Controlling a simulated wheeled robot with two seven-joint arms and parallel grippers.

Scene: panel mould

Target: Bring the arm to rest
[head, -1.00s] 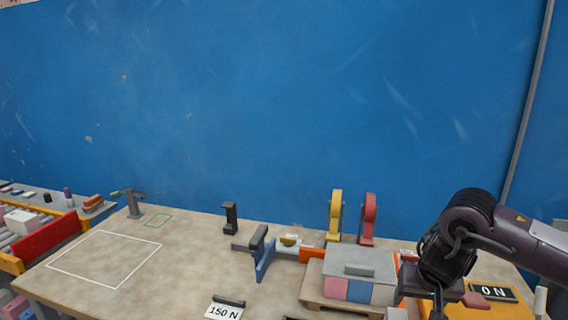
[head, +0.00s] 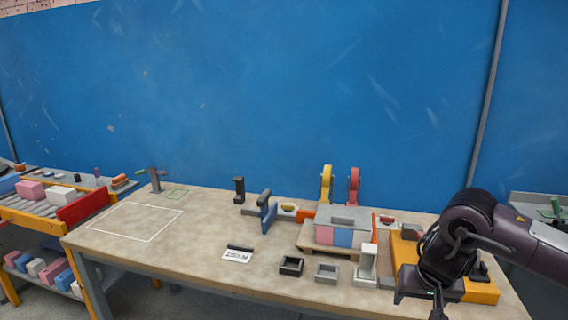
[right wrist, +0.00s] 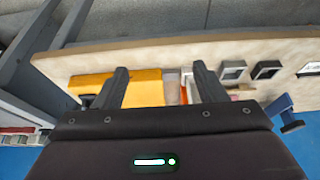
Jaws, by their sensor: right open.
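My right arm comes in from the right in the head view, with its wrist bent down. My right gripper (head: 437,308) points downward at the bottom of that view, in front of the bench's right end. In the right wrist view its two dark fingers (right wrist: 162,82) stand wide apart with nothing held between them. Beyond them lie the bench (right wrist: 185,55) and an orange-yellow base (right wrist: 145,88). In the head view the arm partly hides that orange base (head: 482,292). My left gripper is not in view.
The wooden bench (head: 140,255) carries a grey-lidded box (head: 349,218) on a pallet, small trays (head: 327,272), a grey post stand (head: 367,264), a blue clamp (head: 268,217) and yellow and red dispensers (head: 353,185). A roller rack (head: 30,212) stands at left. The white-outlined area is empty.

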